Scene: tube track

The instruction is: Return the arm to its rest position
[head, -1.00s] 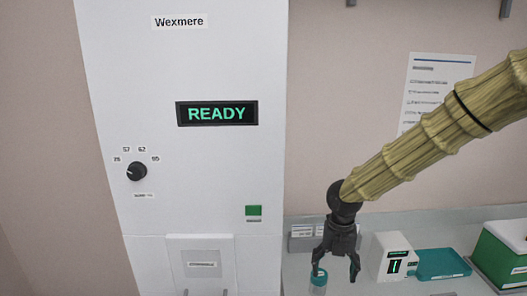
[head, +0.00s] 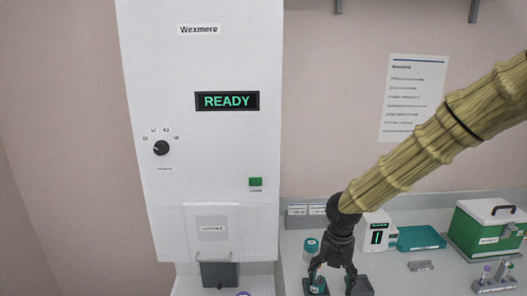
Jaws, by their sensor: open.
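My arm comes in from the right in the head view, and my gripper (head: 336,286) points down over the counter with its fingers spread. A teal-capped container (head: 311,245) stands just left of the gripper's wrist. Another small teal item (head: 318,284) shows at the left finger, partly covered by it; I cannot tell whether they touch. The fingertips are near the bottom edge of the picture. No rest position is marked in view.
A tall white Wexmere machine (head: 202,65) with a READY display (head: 227,101) stands to the left. A small white device (head: 377,232), a teal tray (head: 420,237), a green case (head: 485,232) and a tube rack (head: 493,279) are to the right.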

